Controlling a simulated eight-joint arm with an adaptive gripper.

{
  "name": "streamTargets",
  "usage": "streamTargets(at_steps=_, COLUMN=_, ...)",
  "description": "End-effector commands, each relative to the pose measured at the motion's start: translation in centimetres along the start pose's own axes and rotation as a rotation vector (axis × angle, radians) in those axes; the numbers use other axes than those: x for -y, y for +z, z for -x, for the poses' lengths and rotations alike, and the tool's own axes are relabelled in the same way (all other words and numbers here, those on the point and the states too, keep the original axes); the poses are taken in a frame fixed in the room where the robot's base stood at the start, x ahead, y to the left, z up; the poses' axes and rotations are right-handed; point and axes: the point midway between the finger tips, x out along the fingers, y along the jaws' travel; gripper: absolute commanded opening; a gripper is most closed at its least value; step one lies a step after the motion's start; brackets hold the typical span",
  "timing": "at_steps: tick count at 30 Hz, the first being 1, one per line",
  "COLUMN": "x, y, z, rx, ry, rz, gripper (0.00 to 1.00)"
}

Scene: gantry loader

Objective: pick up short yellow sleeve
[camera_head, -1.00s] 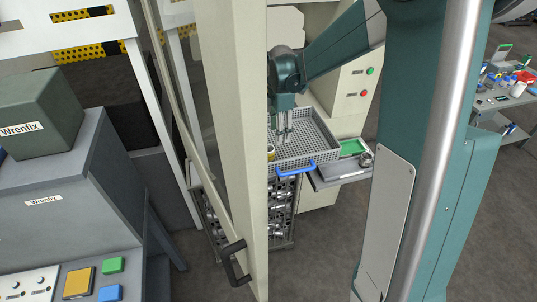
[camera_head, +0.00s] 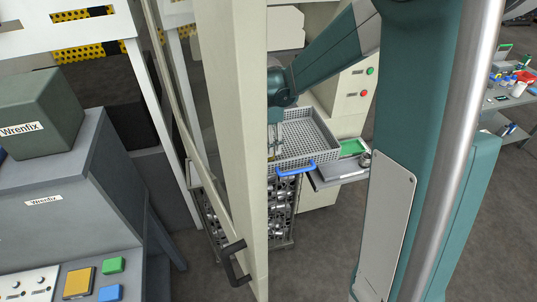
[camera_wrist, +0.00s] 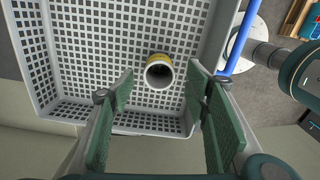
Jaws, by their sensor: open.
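The short yellow sleeve (camera_wrist: 158,59) stands in the grey perforated basket, in the wrist view. It is a hollow ring with a pale open end facing the camera and a yellow outside. My gripper (camera_wrist: 160,78) is open, with one green-padded finger to each side of the sleeve in the picture. Neither finger visibly touches it. In the head view my gripper (camera_head: 277,135) is over the left part of the basket (camera_head: 318,125), beside the cream upright. The sleeve is largely hidden there.
The cream upright (camera_head: 240,150) with a black handle hides the basket's left side in the head view. A blue handle (camera_head: 296,168) is on the basket's front. A grey shelf with a green tray (camera_head: 352,147) lies to its right. The basket's right part is empty.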

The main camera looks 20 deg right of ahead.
Motion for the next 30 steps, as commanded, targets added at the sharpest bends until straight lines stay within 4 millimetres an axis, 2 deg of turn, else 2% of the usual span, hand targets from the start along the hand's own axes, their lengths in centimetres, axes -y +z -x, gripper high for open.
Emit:
streamTargets(at_steps=4, x=0.0, y=0.0, z=-0.7, rx=0.0, ry=0.0, rz=0.0, gripper=0.47)
streamTargets(at_steps=17, x=0.0, y=0.0, z=-1.0, rx=0.0, ry=0.0, rz=0.0, gripper=0.47)
streamTargets(at_steps=30, x=-0.2, y=0.0, z=-4.8, rx=0.0, ry=0.0, rz=0.0, gripper=0.47)
